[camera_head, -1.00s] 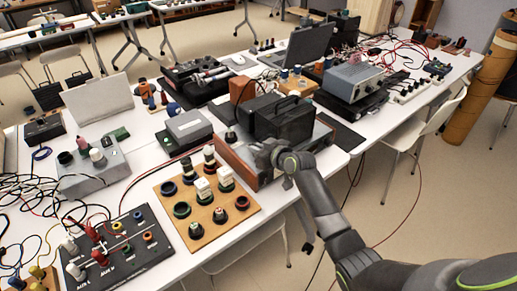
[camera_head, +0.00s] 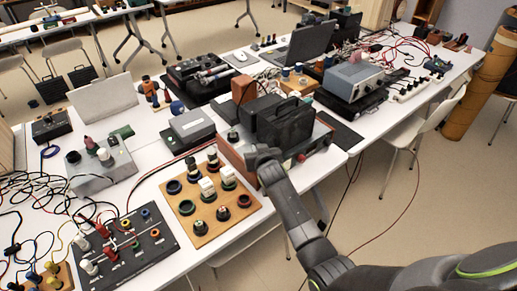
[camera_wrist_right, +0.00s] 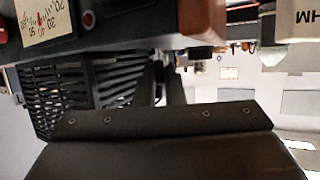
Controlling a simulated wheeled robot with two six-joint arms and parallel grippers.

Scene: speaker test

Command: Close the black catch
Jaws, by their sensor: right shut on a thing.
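The black case (camera_head: 287,122) with a top handle stands on a low brown-sided unit (camera_head: 236,158) near the table's front edge. I cannot make out the black catch itself in either view. My right gripper (camera_head: 258,153) is at the front left of the case, close against the unit's front side. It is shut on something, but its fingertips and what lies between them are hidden. In the right wrist view a dark slatted part (camera_wrist_right: 75,95) and a dark plate with several rivets (camera_wrist_right: 165,122) fill the near space. My left gripper is not in view.
A wooden board (camera_head: 208,229) with pegs and rings lies left of my right gripper. A black panel (camera_head: 130,250) with knobs and loose wires lie further left. Grey instruments (camera_head: 355,77) and cables stand behind right. Free floor lies beyond the table's front edge.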

